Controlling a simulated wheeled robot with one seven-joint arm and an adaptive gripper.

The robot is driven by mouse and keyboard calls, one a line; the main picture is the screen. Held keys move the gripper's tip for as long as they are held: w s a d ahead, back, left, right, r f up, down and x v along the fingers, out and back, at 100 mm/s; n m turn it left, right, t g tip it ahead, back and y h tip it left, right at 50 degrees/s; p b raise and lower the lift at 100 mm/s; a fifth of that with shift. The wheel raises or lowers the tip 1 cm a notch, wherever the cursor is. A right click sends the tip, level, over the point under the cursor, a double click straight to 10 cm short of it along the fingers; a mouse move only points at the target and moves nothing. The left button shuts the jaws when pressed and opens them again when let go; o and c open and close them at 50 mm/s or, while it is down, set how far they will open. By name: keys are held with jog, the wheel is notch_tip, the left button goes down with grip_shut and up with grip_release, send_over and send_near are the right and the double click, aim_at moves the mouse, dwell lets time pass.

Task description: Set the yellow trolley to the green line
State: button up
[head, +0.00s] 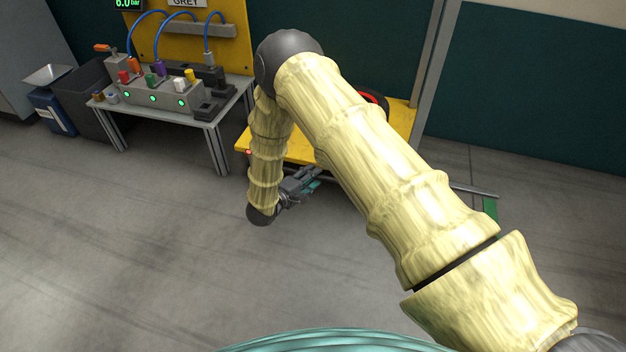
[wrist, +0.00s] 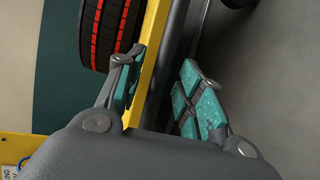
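The yellow trolley (head: 402,118) stands behind my arm in the head view, partly hidden by it. Its yellow edge (wrist: 157,45) runs between my fingers in the wrist view, close to the left finger, with a grey bar alongside. A black tyre with red stripes (wrist: 111,32) sits on it. My gripper (head: 309,180) is open at the trolley's near side, with teal pads (wrist: 160,80) apart on either side of the yellow edge; I cannot tell whether a pad touches it. A short green strip (head: 490,208), seemingly the green line, lies on the floor at the right.
A grey table (head: 222,112) with a valve block (head: 150,97) and hoses stands at the left, before a yellow panel (head: 178,40). A metal rail (head: 472,191) lies by the green strip. The front floor is clear.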

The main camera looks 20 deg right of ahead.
jog(key=shift+w+d+f, duration=0.1)
jog(key=shift+w+d, duration=0.25)
jog(key=shift+d, duration=0.2)
jog(key=shift+c, duration=0.4)
grip_shut()
jog(key=shift+d, duration=0.1)
